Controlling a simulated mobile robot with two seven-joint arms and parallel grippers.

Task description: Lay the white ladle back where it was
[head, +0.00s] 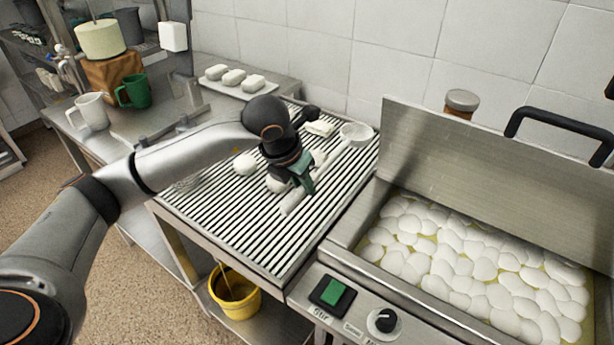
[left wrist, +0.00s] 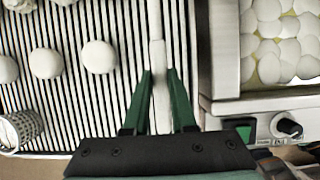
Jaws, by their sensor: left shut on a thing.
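The white ladle (head: 356,133) is over the slatted metal rack (head: 240,235), with its round bowl toward the wall and its handle running down-left toward my left gripper (head: 303,186). In the left wrist view, the gripper (left wrist: 160,84) has its green fingers on either side of the white ladle handle (left wrist: 157,60). It is shut on the handle. The ladle lies flat, at or just above the slats; I cannot tell if it touches them. In the head view the gripper hides part of the handle. My right gripper is in neither view.
White balls (head: 245,164) sit on the rack left of the ladle. A perforated basket (left wrist: 20,130) shows at the wrist view's lower left. Right of the rack is an open fryer vat (head: 345,240) full of white pieces, with a raised lid (head: 470,150).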

